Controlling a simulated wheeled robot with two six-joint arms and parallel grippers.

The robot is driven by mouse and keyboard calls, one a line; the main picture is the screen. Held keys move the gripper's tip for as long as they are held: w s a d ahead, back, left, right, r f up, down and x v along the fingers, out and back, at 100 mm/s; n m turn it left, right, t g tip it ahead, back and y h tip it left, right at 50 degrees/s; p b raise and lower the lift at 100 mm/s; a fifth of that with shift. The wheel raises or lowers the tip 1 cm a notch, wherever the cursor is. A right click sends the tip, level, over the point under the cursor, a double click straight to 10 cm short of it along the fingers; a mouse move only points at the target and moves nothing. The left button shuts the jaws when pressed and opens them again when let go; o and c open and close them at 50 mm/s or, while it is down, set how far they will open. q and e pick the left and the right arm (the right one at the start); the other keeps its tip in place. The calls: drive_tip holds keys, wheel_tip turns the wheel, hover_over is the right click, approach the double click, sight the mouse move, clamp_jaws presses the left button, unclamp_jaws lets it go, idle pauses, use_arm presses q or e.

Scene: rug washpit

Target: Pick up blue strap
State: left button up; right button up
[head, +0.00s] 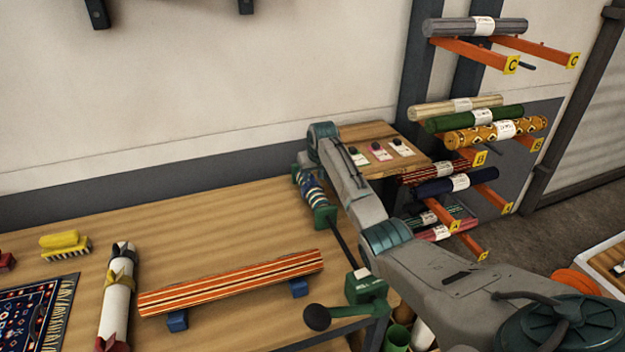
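My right arm comes in from the lower right, bends at a teal joint and reaches over the back right of the workbench (235,215). Its wrist end points down; my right gripper (308,178) is small, dark and partly hidden there. A blue-and-white banded piece (314,194) sits right at the wrist, between green brackets on a rod. It may be the blue strap, but I cannot tell for sure, nor whether the gripper touches it. No other clear blue strap shows. My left gripper is out of view.
An orange-striped roll (230,284) rests on blue blocks. Left of it are a white roll (116,295) with yellow and red bands, a yellow brush (65,242) and a patterned rug (38,315). A black-knobbed crank (317,318) juts out in front. An orange rack (470,50) holds rolls at right.

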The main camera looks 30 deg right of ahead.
drive_tip(key=shift+w+f, duration=0.1)
drive_tip(key=shift+f, duration=0.15)
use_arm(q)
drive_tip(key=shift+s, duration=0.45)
use_arm(e)
clamp_jaws()
